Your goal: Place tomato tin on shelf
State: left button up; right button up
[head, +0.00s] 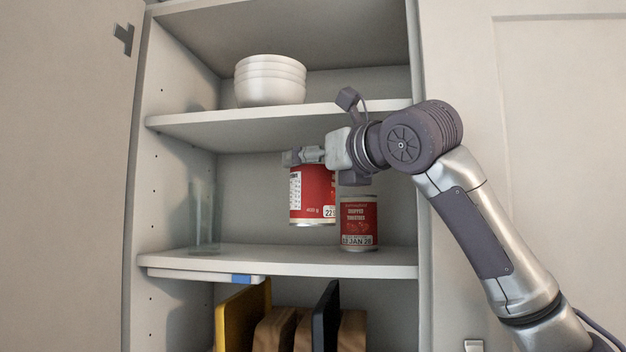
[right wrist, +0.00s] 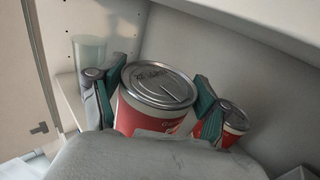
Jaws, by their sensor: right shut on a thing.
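A red tomato tin (head: 311,197) hangs in the middle compartment of the cabinet, its bottom a little above the shelf (head: 270,261). My right gripper (head: 303,157) is shut on it near its top. In the right wrist view the tin (right wrist: 158,88) stands between the two fingers of my right gripper (right wrist: 152,100), its silver lid showing. A second red tomato tin (head: 359,222) stands upright on the shelf just to the right. Its lid also shows in the right wrist view (right wrist: 236,118), beside the right finger. My left gripper is not in view.
A clear glass (head: 204,218) stands at the left of the same shelf. White bowls (head: 270,80) are stacked on the upper shelf (head: 200,122), close above my gripper. Boards (head: 243,318) stand below. The shelf between glass and tins is clear.

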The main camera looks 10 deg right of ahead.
aim_at(314, 193)
jog(key=shift+d+f, duration=0.15)
jog(key=shift+f, duration=0.55)
notch_tip(314, 193, down, 2)
jog(key=shift+f+p, duration=0.1)
jog(key=shift+p, duration=0.3)
jog(key=shift+w+f+p, duration=0.1)
jog(key=shift+f+p, duration=0.35)
jog(key=shift+p, duration=0.05)
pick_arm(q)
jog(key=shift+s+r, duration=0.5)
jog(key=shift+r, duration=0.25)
pick_arm(e)
jog(key=shift+w+f, duration=0.1)
jog(key=shift+f, duration=0.1)
jog(key=o, duration=1.6)
jog(key=shift+f, duration=0.15)
